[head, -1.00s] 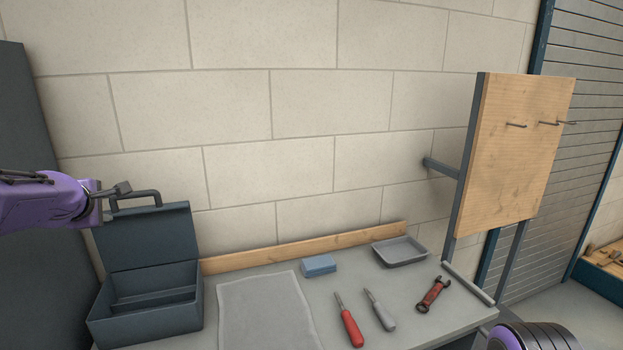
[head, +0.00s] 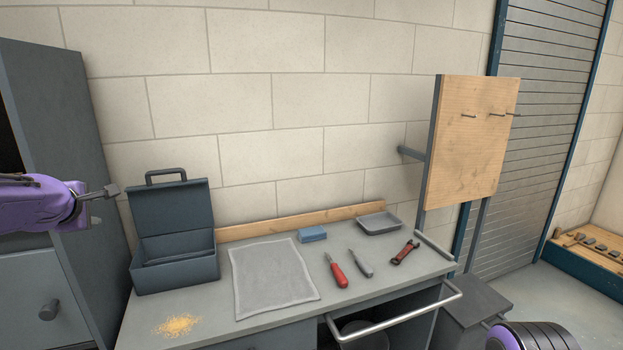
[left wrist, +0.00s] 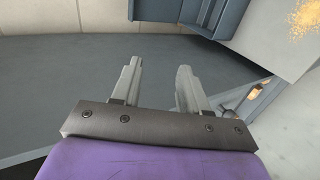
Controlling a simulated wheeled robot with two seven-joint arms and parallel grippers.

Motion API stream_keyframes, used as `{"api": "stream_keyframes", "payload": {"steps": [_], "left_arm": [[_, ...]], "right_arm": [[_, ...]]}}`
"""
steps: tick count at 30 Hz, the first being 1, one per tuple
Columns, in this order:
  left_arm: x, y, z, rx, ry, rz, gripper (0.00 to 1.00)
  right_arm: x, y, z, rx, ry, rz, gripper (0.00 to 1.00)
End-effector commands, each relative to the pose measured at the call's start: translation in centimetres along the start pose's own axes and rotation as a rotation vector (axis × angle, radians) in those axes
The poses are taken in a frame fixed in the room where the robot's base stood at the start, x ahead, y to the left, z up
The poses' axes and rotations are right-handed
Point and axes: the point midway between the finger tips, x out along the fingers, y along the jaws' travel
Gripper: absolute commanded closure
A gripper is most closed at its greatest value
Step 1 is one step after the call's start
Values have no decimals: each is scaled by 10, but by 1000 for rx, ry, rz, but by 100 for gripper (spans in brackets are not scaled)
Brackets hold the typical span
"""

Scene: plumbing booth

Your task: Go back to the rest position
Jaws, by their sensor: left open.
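My left gripper (head: 108,191) is at the left of the head view, raised in front of the grey cabinet and left of the open toolbox. In the left wrist view its two fingers (left wrist: 155,88) stand apart with nothing between them. My right gripper's jaws do not show; only a purple and black part of my own body is at the bottom right of the head view.
The workbench (head: 210,322) holds an open toolbox (head: 175,272), a grey cloth (head: 272,278), a blue block (head: 312,234), a tray (head: 380,223), a red-handled tool (head: 338,275), a grey-handled tool (head: 360,264), a red wrench (head: 405,252) and yellow crumbs (head: 177,325). A pegboard (head: 472,150) stands right.

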Motion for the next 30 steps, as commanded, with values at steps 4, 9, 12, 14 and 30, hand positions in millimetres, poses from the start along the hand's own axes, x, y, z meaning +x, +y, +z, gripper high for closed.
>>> {"api": "stream_keyframes", "payload": {"steps": [4,9,12,14,30], "left_arm": [[-1,4,-7,34,28,23,56],[0,5,-20,111,111,62,56],[2,-2,-25,170,162,72,56],[3,-10,-27,213,195,75,56],[52,-327,22,982,257,-151,56]], "right_arm": [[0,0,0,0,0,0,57],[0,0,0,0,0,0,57],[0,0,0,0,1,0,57],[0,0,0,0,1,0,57],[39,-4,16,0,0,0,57]]}}
